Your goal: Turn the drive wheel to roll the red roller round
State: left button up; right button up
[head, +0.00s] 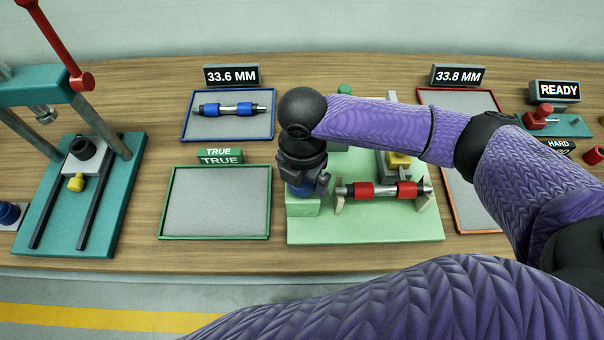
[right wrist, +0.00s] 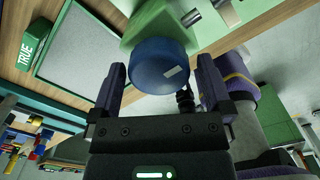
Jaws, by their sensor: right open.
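The red roller (head: 362,190), a metal shaft with two red bands, lies across two supports on a pale green base (head: 370,228) in the head view. The blue drive wheel (head: 299,189) is at the left of this base, mostly hidden under my right gripper (head: 303,172). In the right wrist view the wheel (right wrist: 158,66) sits between the two fingers of my right gripper (right wrist: 160,82). The fingers are open, one on each side of it; I cannot tell if either touches. A small white mark shows on the wheel. My left gripper is not in view.
A green-edged TRUE tray (head: 215,202) lies empty left of the base. A blue-edged tray (head: 228,127) holds a blue roller (head: 228,110). A red-edged tray (head: 460,205) lies behind my arm. A teal press (head: 95,225) stands at far left.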

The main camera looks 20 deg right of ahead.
jog(key=c, duration=1.1)
jog(key=shift+r+m+p, duration=0.2)
jog(key=shift+m+p, duration=0.2)
jog(key=shift+p, duration=0.35)
jog(key=m+p, duration=0.6)
jog(key=p, duration=0.2)
jog(key=shift+r+m, duration=0.1)
jog(key=shift+m, duration=0.3)
jog(key=m+p, duration=0.2)
jog(key=shift+m, duration=0.3)
jog(key=m+p, duration=0.2)
jog(key=m, duration=0.1)
jog(key=shift+a+m+p, duration=0.1)
jog(key=shift+m+p, duration=0.2)
jog(key=shift+p, duration=0.05)
jog(key=m+p, duration=0.2)
jog(key=m, duration=0.2)
jog(key=shift+m, duration=0.3)
jog(key=m+p, duration=0.2)
jog(key=m, duration=0.7)
jog(key=shift+w+f+m+p, duration=0.1)
jog(key=shift+f+m+p, duration=0.1)
jog(key=shift+m+p, duration=0.2)
jog(key=m, duration=0.5)
jog(key=shift+m+p, duration=0.3)
jog(key=shift+m, duration=0.1)
